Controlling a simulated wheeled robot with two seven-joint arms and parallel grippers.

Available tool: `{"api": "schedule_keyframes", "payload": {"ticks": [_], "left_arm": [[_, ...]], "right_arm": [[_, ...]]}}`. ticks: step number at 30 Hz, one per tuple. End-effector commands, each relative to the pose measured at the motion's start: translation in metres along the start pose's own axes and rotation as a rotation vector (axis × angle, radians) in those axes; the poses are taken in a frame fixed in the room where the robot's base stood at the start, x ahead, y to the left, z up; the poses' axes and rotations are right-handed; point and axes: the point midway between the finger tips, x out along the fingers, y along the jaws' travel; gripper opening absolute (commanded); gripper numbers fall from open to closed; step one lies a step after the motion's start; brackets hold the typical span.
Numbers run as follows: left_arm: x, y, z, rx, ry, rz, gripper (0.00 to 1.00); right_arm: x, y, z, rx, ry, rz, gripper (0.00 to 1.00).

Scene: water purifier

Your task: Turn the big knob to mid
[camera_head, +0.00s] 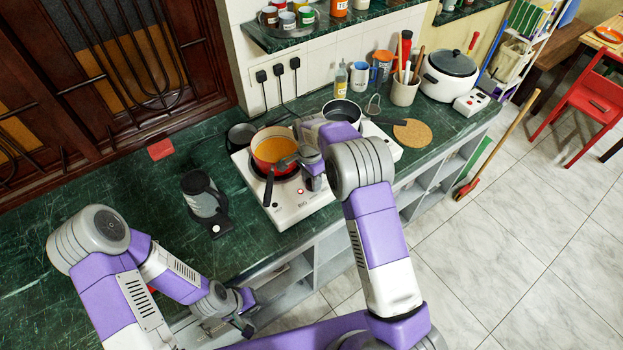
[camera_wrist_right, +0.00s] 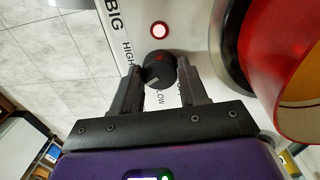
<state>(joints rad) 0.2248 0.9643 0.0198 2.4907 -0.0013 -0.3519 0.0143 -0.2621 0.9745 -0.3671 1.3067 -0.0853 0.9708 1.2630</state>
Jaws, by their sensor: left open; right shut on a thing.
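The big knob (camera_wrist_right: 158,72) is a round black dial on the front panel of the white cooker (camera_head: 262,187), beside the printed word BIG. The words HIGH and LOW show around it, and another label is partly covered by a finger. My right gripper (camera_wrist_right: 162,78) has one finger on each side of the knob and is shut on it. In the head view my right arm hides the knob. My left gripper (camera_head: 247,318) is open and empty, low at the counter's front edge, away from the cooker.
A red pot (camera_head: 272,150) with orange contents stands on the cooker, close to my right gripper. A dark pot (camera_head: 342,112) stands behind my right arm. A grey and black kettle (camera_head: 203,195) stands left of the cooker.

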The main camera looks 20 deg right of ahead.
Motion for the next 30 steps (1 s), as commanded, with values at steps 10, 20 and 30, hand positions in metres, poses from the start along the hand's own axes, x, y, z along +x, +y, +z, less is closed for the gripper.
{"api": "schedule_keyframes", "payload": {"ticks": [10,20,30], "left_arm": [[-0.0003,0.0001,0.0000,0.000,0.000,0.000,0.59],[-0.0003,0.0001,0.0001,0.000,0.000,0.000,0.59],[-0.0003,0.0001,0.0000,0.000,0.000,0.000,0.59]], "right_arm": [[-0.0006,-0.0004,0.0001,0.038,-0.003,-0.001,0.13],[-0.0005,-0.0003,0.0001,0.036,-0.003,-0.001,0.54],[-0.0003,-0.0001,0.0000,0.036,-0.002,0.000,0.68]]}}
